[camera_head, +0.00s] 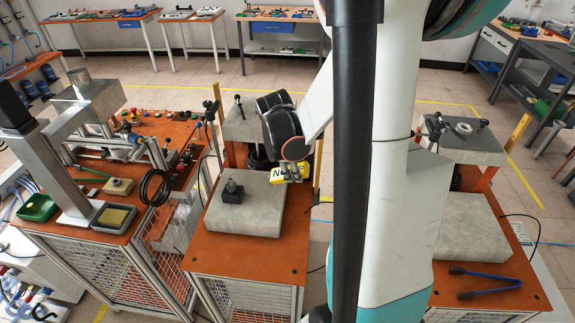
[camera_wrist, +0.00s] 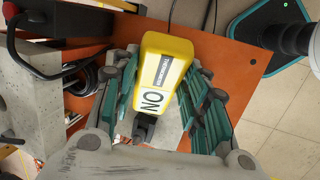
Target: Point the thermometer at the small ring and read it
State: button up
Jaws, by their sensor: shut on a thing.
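A yellow thermometer (camera_wrist: 168,68) with a white label reading "NO" sits between the green-sided fingers of my gripper (camera_wrist: 160,75). In the head view, my gripper (camera_head: 292,165) is shut on the yellow thermometer (camera_head: 279,175), at the right rear of the middle concrete slab (camera_head: 260,212). My arm hides part of this area. A small pale ring-shaped piece (camera_head: 463,128) lies on the grey block at the right, apart from my gripper. I cannot tell whether it is the small ring of the task. The thermometer's display is not readable.
A dark block with a round top (camera_head: 232,191) stands on the middle slab. Blue-handled tongs (camera_head: 492,284) lie on the right orange table. A machine with a metal column (camera_head: 68,185) stands at the left. My arm blocks the centre right.

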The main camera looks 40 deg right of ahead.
aim_at(279, 173)
jog(key=shift+w+a+f+b, duration=0.3)
jog(key=shift+w+a+f, duration=0.15)
jog(key=shift+w, duration=0.3)
jog(key=shift+w+a+f+b, duration=0.35)
jog(key=shift+w+f, duration=0.15)
jog(key=shift+w, duration=0.2)
jog(key=shift+w+a+f+b, duration=0.3)
jog(key=shift+w+a+f, duration=0.15)
jog(key=shift+w, duration=0.3)
dwell(0.5)
